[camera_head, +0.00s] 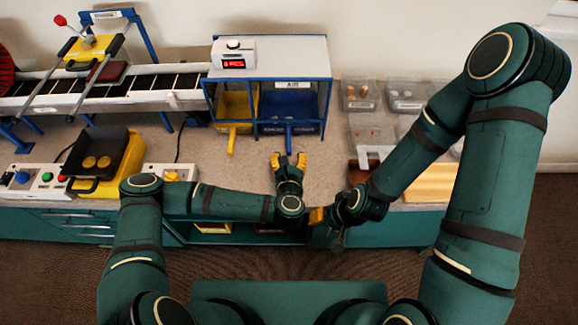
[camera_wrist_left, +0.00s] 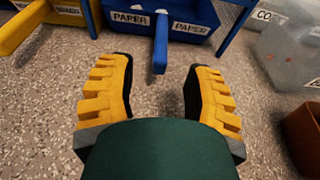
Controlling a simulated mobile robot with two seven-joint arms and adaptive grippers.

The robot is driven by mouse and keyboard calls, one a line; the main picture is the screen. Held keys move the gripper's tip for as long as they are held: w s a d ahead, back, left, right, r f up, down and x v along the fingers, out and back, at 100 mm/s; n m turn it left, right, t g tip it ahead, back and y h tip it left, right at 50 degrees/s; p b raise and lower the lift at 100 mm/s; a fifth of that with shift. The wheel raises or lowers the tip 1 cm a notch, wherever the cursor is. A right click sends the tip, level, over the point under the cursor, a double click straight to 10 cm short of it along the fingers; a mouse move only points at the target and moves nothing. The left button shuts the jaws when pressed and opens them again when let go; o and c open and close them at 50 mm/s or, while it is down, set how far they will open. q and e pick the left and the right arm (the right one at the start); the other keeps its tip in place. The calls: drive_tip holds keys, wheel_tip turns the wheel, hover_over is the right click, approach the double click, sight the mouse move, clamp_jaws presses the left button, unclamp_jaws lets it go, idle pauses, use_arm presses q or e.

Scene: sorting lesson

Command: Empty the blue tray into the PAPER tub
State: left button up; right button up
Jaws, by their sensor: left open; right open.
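The blue tray (camera_head: 290,108) sits in the right bay of a blue-framed stand, its handle pointing toward me. In the left wrist view the blue tray (camera_wrist_left: 200,14) shows at the top, with PAPER labels at its front and its blue handle (camera_wrist_left: 160,45) ahead of the fingers. My left gripper (camera_head: 289,160) is open and empty, just short of the handle and apart from it; its fingers also show in the left wrist view (camera_wrist_left: 158,95). My right gripper (camera_head: 328,222) is open near the counter's front edge, partly hidden by its arm. The tray's contents and which tub is PAPER cannot be told.
A yellow tray (camera_head: 236,106) sits in the left bay. Several clear tubs (camera_head: 360,95) stand at the right, behind a brown box (camera_head: 359,176). A black tray (camera_head: 105,155) with round yellow pieces is at the left, below a conveyor (camera_head: 150,86).

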sight(289, 152)
use_arm(q)
drive_tip(key=shift+b+x, duration=0.8)
drive_tip(key=shift+x, duration=2)
clamp_jaws()
drive_tip(key=shift+r, duration=0.2)
